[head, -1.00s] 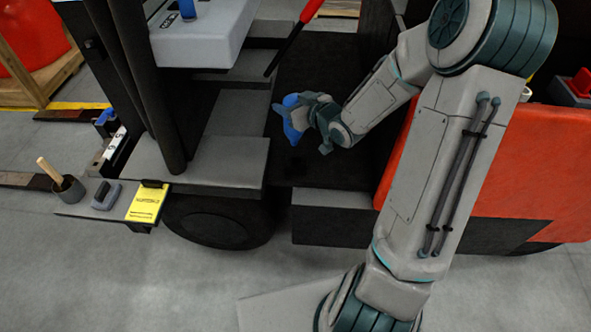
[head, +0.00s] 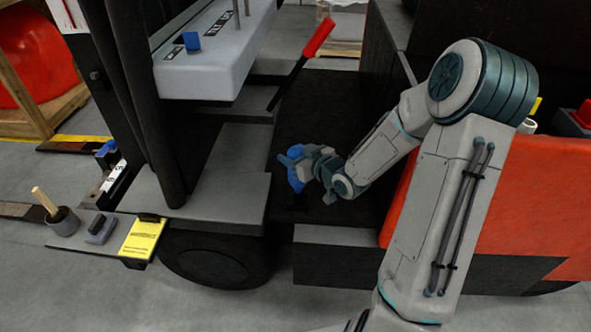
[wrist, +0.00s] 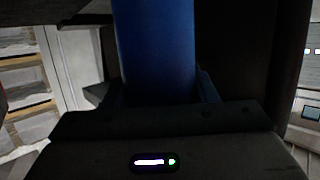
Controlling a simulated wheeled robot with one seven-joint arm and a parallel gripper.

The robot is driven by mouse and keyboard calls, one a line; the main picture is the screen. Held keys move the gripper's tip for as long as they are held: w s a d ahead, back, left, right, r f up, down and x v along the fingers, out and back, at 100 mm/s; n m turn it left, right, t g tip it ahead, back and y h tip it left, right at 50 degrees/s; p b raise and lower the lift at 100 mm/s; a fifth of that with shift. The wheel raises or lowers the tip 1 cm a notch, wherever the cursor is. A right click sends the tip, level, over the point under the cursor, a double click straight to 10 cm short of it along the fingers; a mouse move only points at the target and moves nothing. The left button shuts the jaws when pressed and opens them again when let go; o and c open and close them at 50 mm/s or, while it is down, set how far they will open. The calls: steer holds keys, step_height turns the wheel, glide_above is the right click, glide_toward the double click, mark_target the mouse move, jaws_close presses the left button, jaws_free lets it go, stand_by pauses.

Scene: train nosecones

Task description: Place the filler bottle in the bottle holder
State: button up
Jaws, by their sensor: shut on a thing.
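My gripper (head: 306,165) is shut on a blue bottle (head: 293,163) in the middle of the head view. The bottle is held over the dark floor of the vehicle's cab. In the wrist view the bottle's blue body (wrist: 157,50) stands between the fingers, and its ends are out of sight. A dark cup-like holder (head: 63,222) with a wooden-handled tool in it stands at the far left on a grey side ledge. I cannot tell which fitting is the bottle holder.
A pale grey console (head: 210,75) is at the upper left. A grey block (head: 101,228) and a yellow notice (head: 142,239) are on the left ledge. A dark post stands between the ledge and the cab.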

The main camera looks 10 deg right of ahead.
steer(key=shift+f+b, duration=0.45)
steer(key=shift+f, duration=1.5)
steer(key=shift+f+b, duration=0.3)
steer(key=o, duration=1.2)
steer(key=shift+o, duration=0.2)
steer(key=shift+r, duration=0.1)
steer(key=r+p+v, duration=0.1)
steer(key=p+v, duration=0.7)
steer(key=v, duration=0.3)
steer(key=shift+s+d, duration=0.15)
